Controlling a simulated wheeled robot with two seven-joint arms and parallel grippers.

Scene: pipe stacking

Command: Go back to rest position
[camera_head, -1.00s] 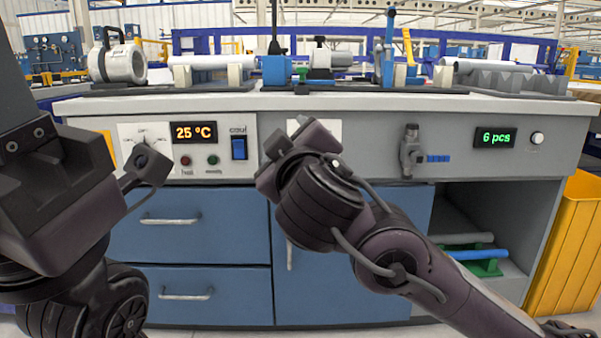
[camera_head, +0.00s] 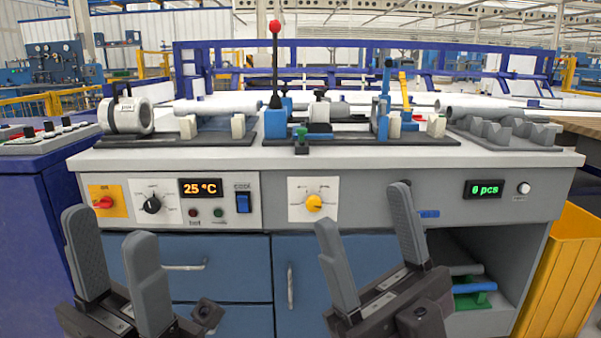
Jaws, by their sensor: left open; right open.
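My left gripper (camera_head: 118,268) is in front of the bench's drawers at the lower left, fingers pointing up, spread apart with nothing between them. My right gripper (camera_head: 368,248) is in front of the bench's middle, tilted, also open and empty. Both are in front of the bench front and below its top. The workbench (camera_head: 380,162) stands upright ahead with pipes on its top. One pale pipe (camera_head: 215,104) lies on the left supports. Another pipe (camera_head: 478,107) lies at the right near a grey notched rack (camera_head: 505,132).
A red-knobbed lever (camera_head: 276,62) rises from the bench. A grey ring-shaped device (camera_head: 127,117) sits at its left end. A yellow bin (camera_head: 565,275) stands at the right and a blue control console (camera_head: 35,190) at the left. Blue drawers (camera_head: 225,255) are behind the grippers.

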